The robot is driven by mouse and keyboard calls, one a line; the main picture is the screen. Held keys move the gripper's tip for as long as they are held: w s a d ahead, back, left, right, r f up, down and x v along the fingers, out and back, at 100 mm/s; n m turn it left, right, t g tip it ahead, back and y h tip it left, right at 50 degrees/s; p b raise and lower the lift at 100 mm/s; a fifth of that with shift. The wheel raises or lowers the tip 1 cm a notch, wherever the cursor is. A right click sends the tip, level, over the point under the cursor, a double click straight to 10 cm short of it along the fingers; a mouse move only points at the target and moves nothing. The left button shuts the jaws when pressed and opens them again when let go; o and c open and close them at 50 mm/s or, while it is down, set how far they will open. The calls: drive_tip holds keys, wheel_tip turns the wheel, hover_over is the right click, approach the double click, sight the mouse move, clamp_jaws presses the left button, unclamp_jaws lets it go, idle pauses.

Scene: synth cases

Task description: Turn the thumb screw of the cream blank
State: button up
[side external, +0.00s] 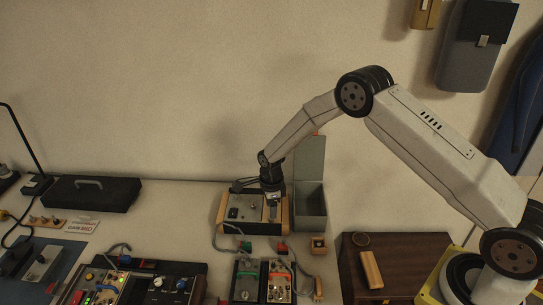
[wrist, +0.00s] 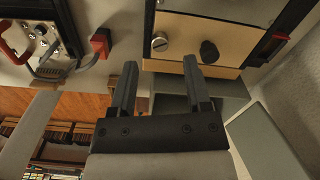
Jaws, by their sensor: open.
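The cream blank (wrist: 183,30) is a plain panel at the top of the wrist view. It carries a round silver slotted screw head (wrist: 160,42) on the left and a dark knob-like piece (wrist: 209,52) on the right. I cannot tell for sure which is the thumb screw. My gripper (wrist: 160,61) is open and empty, its two fingers apart, with the silver screw head showing just beyond the gap between the tips. In the side external view my gripper (side external: 272,206) points down over the wood-sided case (side external: 224,212) and hides part of its right side.
Cabled modules with a green and a red handle (side external: 264,282) sit in front.

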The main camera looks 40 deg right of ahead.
drive_tip(key=shift+f, duration=1.85)
clamp_jaws()
